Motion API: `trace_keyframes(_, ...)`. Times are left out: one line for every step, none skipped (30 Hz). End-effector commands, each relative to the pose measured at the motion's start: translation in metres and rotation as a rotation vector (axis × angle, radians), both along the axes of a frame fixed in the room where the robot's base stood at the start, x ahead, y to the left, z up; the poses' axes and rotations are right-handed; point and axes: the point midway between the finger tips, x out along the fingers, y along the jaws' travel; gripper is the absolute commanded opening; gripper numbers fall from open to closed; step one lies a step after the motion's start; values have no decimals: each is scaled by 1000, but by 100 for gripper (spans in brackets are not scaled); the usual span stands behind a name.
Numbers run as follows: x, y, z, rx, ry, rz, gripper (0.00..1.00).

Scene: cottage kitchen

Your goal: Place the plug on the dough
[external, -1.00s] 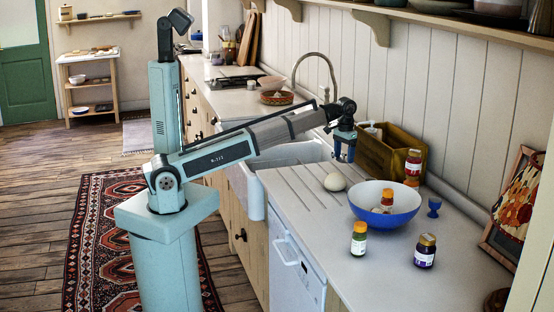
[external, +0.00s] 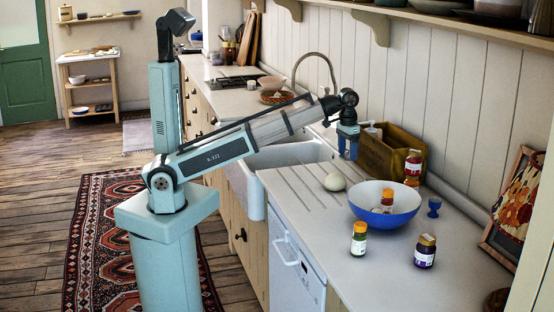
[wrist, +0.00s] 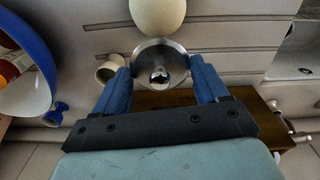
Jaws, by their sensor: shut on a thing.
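The plug (wrist: 160,70), a round shiny metal disc with a knob in its middle, is held between the blue fingers of my gripper (wrist: 160,75) in the wrist view. My gripper is shut on it. In the external view my gripper (external: 348,150) is in the air above the worktop, behind the dough, and the plug cannot be made out there. The dough (external: 335,181), a pale round ball, lies on the grooved drainer left of the bowl. In the wrist view the dough (wrist: 158,15) shows at the top edge, just beyond the plug.
A blue and white bowl (external: 400,213) with jars in it stands right of the dough. Two jars (external: 359,239) (external: 425,251) stand in front, and a blue egg cup (external: 434,207) beside it. A wooden crate (external: 385,160) is behind my gripper. The sink (external: 285,155) is to the left.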

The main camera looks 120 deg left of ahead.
Motion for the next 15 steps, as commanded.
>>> trace_keyframes(-7,-17,-1,0,-1,4,42)
trace_keyframes(-12,-22,-2,-1,0,20,42)
trace_keyframes(-18,-26,-3,-4,2,46,42)
trace_keyframes(-23,-28,-4,-7,6,69,42)
trace_keyframes(-26,-30,-5,-10,10,92,42)
trace_keyframes(-28,-31,-6,-14,14,121,42)
trace_keyframes(-29,-32,-6,-16,16,142,42)
trace_keyframes(-30,-32,-6,-18,19,161,42)
trace_keyframes(-30,-33,-6,-20,21,186,42)
trace_keyframes(-30,-33,-6,-21,24,204,42)
trace_keyframes(-30,-33,-6,-23,25,218,42)
trace_keyframes(-31,-33,-6,-24,27,236,42)
trace_keyframes(-31,-33,-6,-25,28,246,42)
trace_keyframes(-31,-33,-6,-26,29,255,42)
trace_keyframes(-31,-33,-7,-25,29,264,42)
